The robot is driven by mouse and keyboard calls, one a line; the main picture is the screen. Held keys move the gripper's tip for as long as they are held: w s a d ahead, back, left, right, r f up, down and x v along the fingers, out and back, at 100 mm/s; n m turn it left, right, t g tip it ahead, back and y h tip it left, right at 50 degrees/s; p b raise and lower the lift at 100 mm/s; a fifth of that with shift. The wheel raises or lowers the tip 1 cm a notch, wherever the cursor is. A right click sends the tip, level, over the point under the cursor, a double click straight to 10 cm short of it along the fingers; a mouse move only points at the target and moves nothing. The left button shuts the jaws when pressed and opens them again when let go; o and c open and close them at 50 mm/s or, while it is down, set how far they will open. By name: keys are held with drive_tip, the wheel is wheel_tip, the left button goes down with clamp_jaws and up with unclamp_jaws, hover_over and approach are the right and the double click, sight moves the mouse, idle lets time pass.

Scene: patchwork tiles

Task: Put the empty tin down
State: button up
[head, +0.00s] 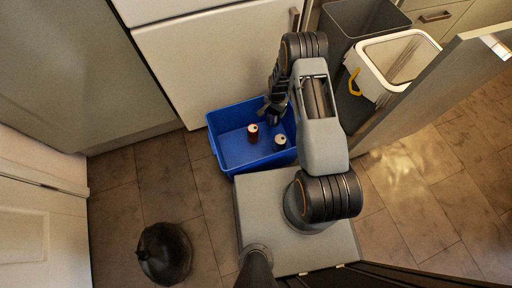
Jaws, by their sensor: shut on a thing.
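A blue open bin (228,165) stands on the floor in front of the white cabinet. My gripper (273,117) is over the right part of the bin, pointing down, and is shut on the tin. The fingertips are small and dark, so the grip itself is hard to see. A pale-topped tin (280,141) shows just below the gripper, within the bin's outline. A reddish tin with a pale top (253,133) appears upright in the bin, left of the gripper. I cannot tell from this view alone which tin is in the fingers.
A pull-out at the right holds a dark grey bin (352,27) and a white bin with a yellow handle (385,72); its front panel (425,95) juts out. A black rounded object (164,253) lies on the floor at lower left. Tiles left of the blue bin are clear.

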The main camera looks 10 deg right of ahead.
wheel_tip(320, 180, down, 12)
drive_tip(key=b, duration=0.4)
drive_tip(key=shift+m, duration=0.3)
drive_tip(key=shift+s+f, duration=0.1)
drive_tip(key=shift+f, duration=0.05)
drive_tip(key=shift+f+b, duration=0.15)
drive_tip(key=shift+b, duration=0.25)
drive_tip(key=o, duration=1.1)
